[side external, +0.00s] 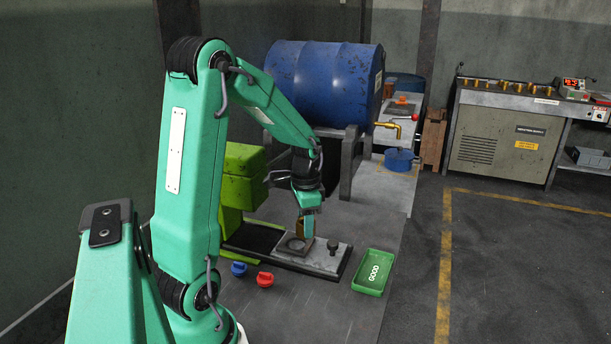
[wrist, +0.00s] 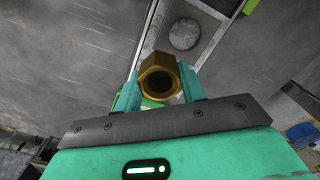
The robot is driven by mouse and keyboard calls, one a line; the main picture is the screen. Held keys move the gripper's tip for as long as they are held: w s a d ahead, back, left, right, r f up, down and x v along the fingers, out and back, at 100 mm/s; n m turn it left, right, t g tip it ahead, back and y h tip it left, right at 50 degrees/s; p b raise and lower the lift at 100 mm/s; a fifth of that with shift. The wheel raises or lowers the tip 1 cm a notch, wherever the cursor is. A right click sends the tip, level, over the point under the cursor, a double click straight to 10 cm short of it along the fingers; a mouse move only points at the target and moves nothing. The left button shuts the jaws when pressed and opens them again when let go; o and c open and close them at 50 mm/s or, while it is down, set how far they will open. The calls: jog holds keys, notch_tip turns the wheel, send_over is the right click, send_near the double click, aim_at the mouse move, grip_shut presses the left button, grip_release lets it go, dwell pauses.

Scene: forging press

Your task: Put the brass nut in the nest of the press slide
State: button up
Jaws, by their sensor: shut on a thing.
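The brass nut (wrist: 158,63) is gripped between the two teal fingers of my gripper (wrist: 160,82) in the wrist view, its dark bore facing the camera. In the side external view my gripper (side external: 306,214) points down over the press slide (side external: 322,259), with the nut (side external: 302,229) partly visible at its tip. The nut appears just above the slide's square nest (side external: 292,245); whether it touches cannot be told. A dark knob (side external: 333,244) stands on the slide's right end. A round grey feature (wrist: 185,33) shows on a grey strip beyond the nut in the wrist view.
The green press (side external: 240,187) stands behind and left of the slide. A green GOOD tray (side external: 373,272) lies to the right. Blue (side external: 239,268) and red (side external: 265,279) knob-like pieces lie in front. A blue drum (side external: 325,83) is behind.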

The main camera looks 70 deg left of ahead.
jog(key=shift+n, duration=0.5)
jog(key=a, duration=0.5)
jog(key=shift+s+f, duration=0.4)
jog(key=shift+d+f, duration=0.1)
jog(key=shift+f, duration=0.1)
jog(key=shift+f, duration=1.8)
jog(key=shift+f, duration=0.9)
jog(key=o, duration=1.4)
notch_tip(320, 180, up, 7)
